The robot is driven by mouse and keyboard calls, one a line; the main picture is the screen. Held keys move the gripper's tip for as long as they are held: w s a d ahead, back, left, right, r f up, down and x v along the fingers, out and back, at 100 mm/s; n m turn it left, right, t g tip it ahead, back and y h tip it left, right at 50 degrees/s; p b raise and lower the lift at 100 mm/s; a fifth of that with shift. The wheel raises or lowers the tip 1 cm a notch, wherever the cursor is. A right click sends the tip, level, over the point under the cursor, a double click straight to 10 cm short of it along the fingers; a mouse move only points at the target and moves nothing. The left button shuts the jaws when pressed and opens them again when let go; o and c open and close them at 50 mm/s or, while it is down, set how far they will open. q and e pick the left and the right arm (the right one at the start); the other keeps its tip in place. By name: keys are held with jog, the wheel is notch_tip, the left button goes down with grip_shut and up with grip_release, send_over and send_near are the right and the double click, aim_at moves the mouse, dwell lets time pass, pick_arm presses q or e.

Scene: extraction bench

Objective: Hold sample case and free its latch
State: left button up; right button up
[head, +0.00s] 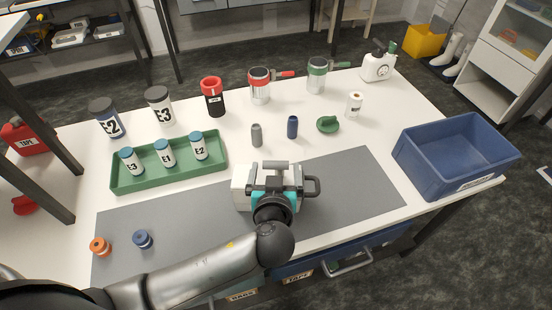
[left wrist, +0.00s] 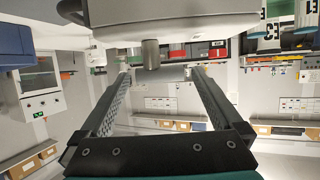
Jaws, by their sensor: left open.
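The white sample case (head: 241,188) stands on the grey mat, partly hidden behind my left gripper. A grey bar (head: 275,165) shows at its top and a dark handle (head: 313,187) at its right side. My left gripper (head: 274,182) is open at the case's near side. In the left wrist view the case (left wrist: 180,28) fills the top, with a grey post (left wrist: 151,54) on it. My open fingers (left wrist: 160,75) stand apart, with a light grey bar (left wrist: 174,73) between or just beyond their tips; I cannot tell which. I cannot make out the latch. My right gripper is not in view.
A green tray (head: 120,185) with several labelled jars is at the left, and a blue bin (head: 430,180) at the right. Orange (head: 100,246) and blue (head: 143,239) small items lie at the mat's left. Cups and bottles line the back. The mat (head: 365,190) is clear right of the case.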

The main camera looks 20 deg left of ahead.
pick_arm(q)
jog(key=x, duration=0.5)
jog(key=shift+w+f, duration=0.1)
jog(key=shift+w, duration=0.25)
grip_shut()
dwell(0.6)
dwell(0.8)
